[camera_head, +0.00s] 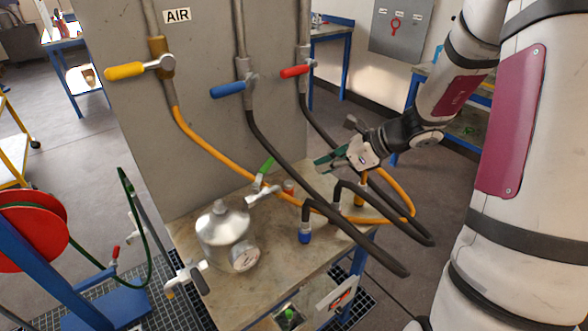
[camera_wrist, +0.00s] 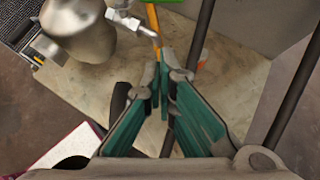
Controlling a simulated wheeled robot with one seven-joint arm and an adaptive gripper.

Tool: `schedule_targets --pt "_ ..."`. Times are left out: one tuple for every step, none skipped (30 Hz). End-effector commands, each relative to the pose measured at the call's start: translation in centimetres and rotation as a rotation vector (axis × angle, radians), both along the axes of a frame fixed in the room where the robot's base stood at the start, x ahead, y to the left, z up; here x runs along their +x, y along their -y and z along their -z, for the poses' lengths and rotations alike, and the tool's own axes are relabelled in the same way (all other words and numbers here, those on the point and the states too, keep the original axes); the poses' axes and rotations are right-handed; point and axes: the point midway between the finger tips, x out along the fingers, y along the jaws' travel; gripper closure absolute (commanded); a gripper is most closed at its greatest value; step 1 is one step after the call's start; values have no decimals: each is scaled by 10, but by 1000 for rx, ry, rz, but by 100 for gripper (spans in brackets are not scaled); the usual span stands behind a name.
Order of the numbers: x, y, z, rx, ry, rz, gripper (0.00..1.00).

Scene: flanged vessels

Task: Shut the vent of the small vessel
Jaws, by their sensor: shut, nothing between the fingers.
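I cannot tell which is the vent. My gripper (camera_head: 326,161), with green fingers, is above and right of the vessel, apart from it. In the wrist view its fingers (camera_wrist: 165,82) are shut and empty.
Dark hoses (camera_head: 300,185) and an orange hose (camera_head: 215,150) run from the panel (camera_head: 200,110) down across the bench (camera_head: 215,290), between my gripper and the vessel. Yellow, blue and red levers are on the panel. A red hose reel (camera_head: 35,230) stands at left.

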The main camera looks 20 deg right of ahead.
Motion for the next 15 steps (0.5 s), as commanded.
schedule_targets --pt "4 -5 5 3 0 -4 100" --pt "6 -8 8 4 -1 -5 100" --pt "9 -12 12 3 -2 -7 100" --pt "12 -15 15 4 -2 -7 100" --pt "15 -18 19 4 -2 -7 100" --pt "19 -23 24 4 -1 -7 100" --pt "22 -27 28 5 -1 -8 100" --pt "25 -30 31 5 -2 -9 100" --pt "29 -35 37 4 -2 -8 100" --pt "32 -38 40 5 -1 -8 100" --pt "35 -42 44 6 -2 -8 100" --pt "39 -47 49 4 -2 -10 100" --pt "42 -50 52 5 -2 -9 100" --pt "45 -53 56 5 -2 -9 100" --pt "49 -57 61 4 -1 -7 100"
